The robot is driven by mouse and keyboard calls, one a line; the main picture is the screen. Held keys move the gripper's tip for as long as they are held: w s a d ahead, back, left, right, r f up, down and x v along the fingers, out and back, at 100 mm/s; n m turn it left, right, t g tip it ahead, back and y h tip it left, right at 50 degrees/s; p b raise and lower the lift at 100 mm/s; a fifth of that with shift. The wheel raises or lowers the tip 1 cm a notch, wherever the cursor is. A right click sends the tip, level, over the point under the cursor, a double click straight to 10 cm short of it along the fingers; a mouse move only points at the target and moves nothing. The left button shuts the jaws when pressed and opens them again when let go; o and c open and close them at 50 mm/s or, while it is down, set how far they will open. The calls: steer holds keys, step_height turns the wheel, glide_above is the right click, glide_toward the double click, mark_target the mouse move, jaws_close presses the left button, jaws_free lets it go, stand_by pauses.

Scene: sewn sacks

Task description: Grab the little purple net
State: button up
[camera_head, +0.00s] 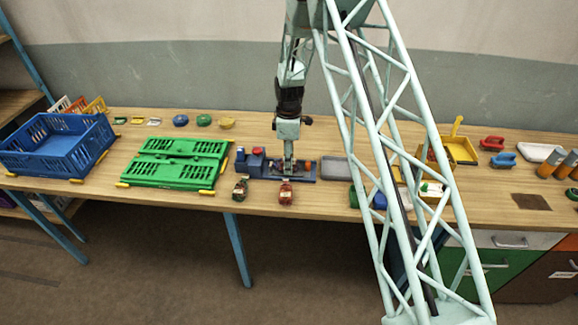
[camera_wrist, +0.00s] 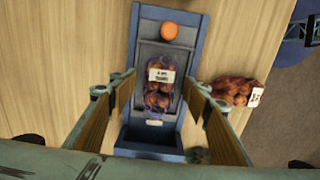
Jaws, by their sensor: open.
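The little purple net (camera_wrist: 160,85) holds several brown round things and bears a white label. In the wrist view it lies in the grey channel of a blue stand (camera_wrist: 140,30). My gripper (camera_wrist: 160,95) is open, its two fingers apart on the left and right of the net. In the head view my gripper (camera_head: 289,168) points down over the blue stand (camera_head: 304,178), and the net is hard to make out there.
A dark net (camera_head: 241,189) and a green crate (camera_head: 173,165) are to the left.

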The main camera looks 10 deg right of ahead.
steer(key=shift+c, duration=0.5)
steer(key=c, duration=0.9)
steer(key=shift+r, duration=0.25)
steer(key=shift+r+b, duration=0.3)
steer(key=shift+r, duration=1.15)
steer(key=s, duration=0.5)
steer(key=s+r+b, duration=0.1)
steer(key=s, duration=0.4)
steer(key=s+b, duration=0.1)
steer(key=s, duration=0.5)
steer(key=shift+a+r, duration=0.1)
steer(key=shift+r, duration=0.25)
